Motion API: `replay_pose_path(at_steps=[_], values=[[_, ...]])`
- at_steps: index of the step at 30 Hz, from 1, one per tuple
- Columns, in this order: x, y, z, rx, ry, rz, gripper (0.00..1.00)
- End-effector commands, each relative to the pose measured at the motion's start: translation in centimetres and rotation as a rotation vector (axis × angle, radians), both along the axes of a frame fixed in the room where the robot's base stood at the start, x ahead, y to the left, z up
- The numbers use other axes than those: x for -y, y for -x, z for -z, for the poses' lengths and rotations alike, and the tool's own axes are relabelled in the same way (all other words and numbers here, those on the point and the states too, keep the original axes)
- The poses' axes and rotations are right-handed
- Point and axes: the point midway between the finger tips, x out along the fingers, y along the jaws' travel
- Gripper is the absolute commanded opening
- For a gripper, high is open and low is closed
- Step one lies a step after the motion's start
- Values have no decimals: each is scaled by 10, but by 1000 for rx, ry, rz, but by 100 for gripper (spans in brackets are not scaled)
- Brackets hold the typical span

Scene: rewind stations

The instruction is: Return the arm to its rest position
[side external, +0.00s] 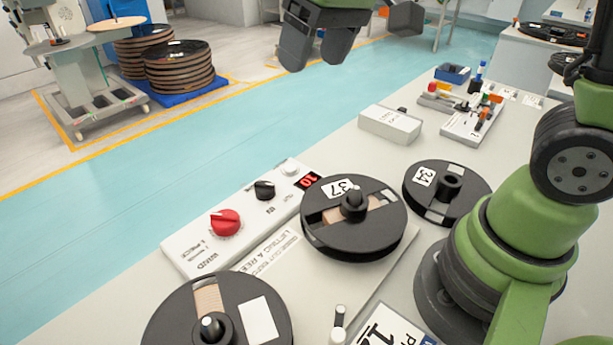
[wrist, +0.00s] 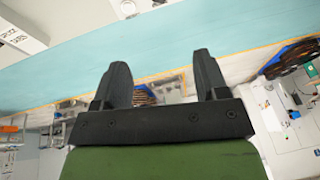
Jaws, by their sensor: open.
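My gripper (side external: 316,48) hangs at the top of the side view, high above and beyond the table, with its two dark fingers pointing down. In the wrist view my gripper (wrist: 164,84) shows its fingers spread apart with nothing between them. It touches nothing. My green arm's base stands on the table at the right of the side view. The part of the arm between base and gripper is mostly out of frame.
A control box (side external: 196,240) with a red knob (side external: 225,222) lies along the table edge. Black reels marked 37 (side external: 380,240) and 34 (side external: 470,187) stand near my base. Another reel (side external: 170,318) is at the front. A white box (side external: 390,124) and a blue bin (side external: 452,74) sit farther back.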

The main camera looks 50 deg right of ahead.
Motion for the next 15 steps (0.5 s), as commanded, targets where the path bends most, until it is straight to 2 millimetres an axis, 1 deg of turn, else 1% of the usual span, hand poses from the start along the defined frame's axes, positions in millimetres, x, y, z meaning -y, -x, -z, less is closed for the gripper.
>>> replay_pose_path(at_steps=[1,3,6,9,12,15], values=[[2,17,-12,38,-19,30,67],[5,39,-23,80,-47,73,67],[7,71,-32,141,-87,130,67],[9,100,-34,195,-125,184,67],[9,121,-32,238,-158,223,67],[9,135,-29,268,-180,251,67]])
